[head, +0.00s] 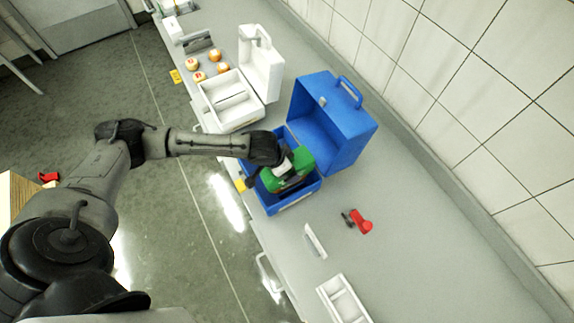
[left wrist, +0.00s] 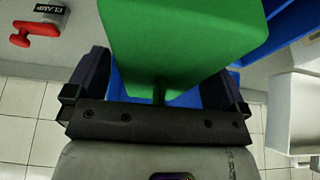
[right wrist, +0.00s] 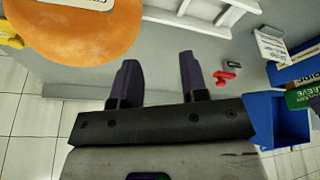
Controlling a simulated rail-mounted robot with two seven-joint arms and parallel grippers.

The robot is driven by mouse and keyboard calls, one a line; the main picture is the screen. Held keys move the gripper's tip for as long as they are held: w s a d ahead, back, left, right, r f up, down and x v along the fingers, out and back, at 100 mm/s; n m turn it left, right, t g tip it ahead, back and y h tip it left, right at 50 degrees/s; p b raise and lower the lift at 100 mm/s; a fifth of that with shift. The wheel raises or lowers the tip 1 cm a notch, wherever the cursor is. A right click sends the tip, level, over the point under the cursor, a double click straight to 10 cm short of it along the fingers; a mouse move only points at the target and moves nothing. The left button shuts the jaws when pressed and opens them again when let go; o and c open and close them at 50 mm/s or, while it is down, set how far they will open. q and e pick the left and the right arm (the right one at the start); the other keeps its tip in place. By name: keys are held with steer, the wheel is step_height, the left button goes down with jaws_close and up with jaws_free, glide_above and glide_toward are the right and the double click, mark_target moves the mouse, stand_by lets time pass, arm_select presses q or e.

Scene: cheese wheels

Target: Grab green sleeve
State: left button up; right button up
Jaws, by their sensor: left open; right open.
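The green sleeve (head: 303,160) sits in the open blue case (head: 298,206) on the counter. My left gripper (head: 284,168) is right over it, hiding part of it. In the left wrist view the green sleeve (left wrist: 185,45) fills the space between the spread fingers of my left gripper (left wrist: 160,78); I cannot tell whether they touch it. My right gripper (right wrist: 158,62) is open with nothing between its fingers and is not visible in the head view. A green piece with lettering (right wrist: 310,98) shows at the right edge of the right wrist view.
A raised blue lid (head: 335,120) stands behind the case. A red clamp (head: 361,222) lies to its right. An open white case (head: 230,100) and several orange cheese wheels (head: 197,76) stand farther left. An orange wheel (right wrist: 75,30) is close to my right gripper. Tiled wall runs along the back.

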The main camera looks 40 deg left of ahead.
arm_select(q)
steer(key=shift+c, duration=0.2)
steer(key=c, duration=0.9)
